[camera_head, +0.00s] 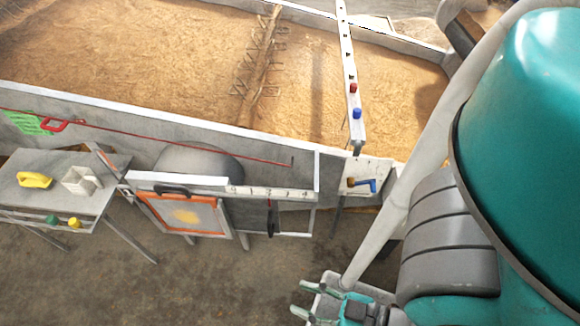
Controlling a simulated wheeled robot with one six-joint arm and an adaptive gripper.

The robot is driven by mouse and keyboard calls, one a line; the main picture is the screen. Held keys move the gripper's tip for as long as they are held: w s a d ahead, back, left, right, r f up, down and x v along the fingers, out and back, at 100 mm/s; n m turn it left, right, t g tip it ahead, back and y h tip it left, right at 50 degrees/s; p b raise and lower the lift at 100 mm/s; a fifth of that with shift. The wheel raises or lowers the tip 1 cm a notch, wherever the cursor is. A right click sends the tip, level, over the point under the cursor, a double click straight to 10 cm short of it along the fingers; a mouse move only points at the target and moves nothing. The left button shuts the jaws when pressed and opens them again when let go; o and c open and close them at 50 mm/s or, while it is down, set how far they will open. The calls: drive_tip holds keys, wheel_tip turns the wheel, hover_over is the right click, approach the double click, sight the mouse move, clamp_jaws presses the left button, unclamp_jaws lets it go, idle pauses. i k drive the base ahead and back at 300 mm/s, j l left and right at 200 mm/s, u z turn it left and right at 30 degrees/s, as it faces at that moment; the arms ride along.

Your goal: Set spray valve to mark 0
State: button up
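What looks like the spray valve (365,185) is a blue lever on a brass-coloured body. It is mounted on a small pale panel (378,167) right of centre, at the near wall of the grain bed. The lever points right and its end bends down. Marks around it are too small to read. My gripper (303,299) is at the bottom centre, below and left of the valve and well apart from it. Its two teal fingers are spread with nothing seen between them.
A grain bed (150,60) fills the back. A white post (349,70) with red and blue buttons rises beside the panel. An orange-framed board (148,208) and a side table (30,198) with a yellow item stand left. Bare floor (200,285) lies in front.

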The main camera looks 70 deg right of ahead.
sight(350, 182)
drive_tip(key=k+l+z, duration=0.5)
drive_tip(key=k, duration=0.25)
drive_tip(key=k+l+z, duration=0.2)
drive_tip(key=l+z, duration=0.25)
